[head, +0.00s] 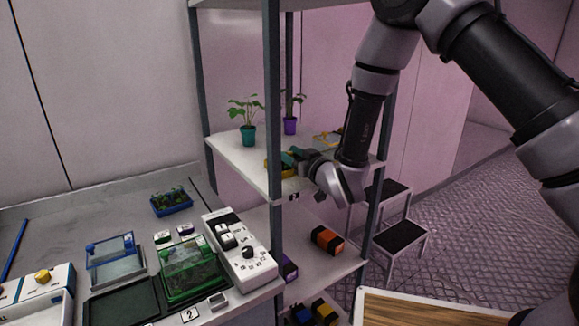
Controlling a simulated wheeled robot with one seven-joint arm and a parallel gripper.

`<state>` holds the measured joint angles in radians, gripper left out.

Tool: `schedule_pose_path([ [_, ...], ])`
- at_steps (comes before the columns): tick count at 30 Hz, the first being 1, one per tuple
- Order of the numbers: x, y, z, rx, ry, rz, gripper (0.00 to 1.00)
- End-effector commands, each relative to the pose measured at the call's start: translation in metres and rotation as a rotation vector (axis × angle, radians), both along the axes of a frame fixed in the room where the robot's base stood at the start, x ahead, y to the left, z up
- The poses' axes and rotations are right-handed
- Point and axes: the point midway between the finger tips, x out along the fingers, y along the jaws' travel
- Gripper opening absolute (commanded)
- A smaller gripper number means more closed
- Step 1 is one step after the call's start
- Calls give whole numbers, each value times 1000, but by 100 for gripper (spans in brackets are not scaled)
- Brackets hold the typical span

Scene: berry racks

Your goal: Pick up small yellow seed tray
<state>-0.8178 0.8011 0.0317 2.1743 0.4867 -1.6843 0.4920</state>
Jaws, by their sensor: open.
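A small yellow tray (272,169) sits on the middle shelf of the rack, near its front edge. My gripper (289,160) reaches in from the right, low over this tray, and hides much of it. The gripper is open, with its fingers at the tray; whether they touch it cannot be told. Another yellow-edged item (325,138) lies farther back on the same shelf, partly behind my arm.
Teal (249,135) and purple (290,126) plant pots stand behind the gripper. Grey rack posts (272,110) flank the shelf. The left bench holds a blue tray (171,202), a green-lidded box (192,270) and a white device (240,250). A step stool (400,236) stands right.

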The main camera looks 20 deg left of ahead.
Motion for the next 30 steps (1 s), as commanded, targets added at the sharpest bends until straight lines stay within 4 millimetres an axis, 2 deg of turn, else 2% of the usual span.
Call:
schedule_pose_path([
  [5, 0, 0, 0, 0, 0, 0, 55],
  [6, 0, 0, 0, 0, 0, 0, 51],
  [10, 0, 0, 0, 0, 0, 0, 1],
  [30, 5, 3, 6, 1, 0, 0, 0],
])
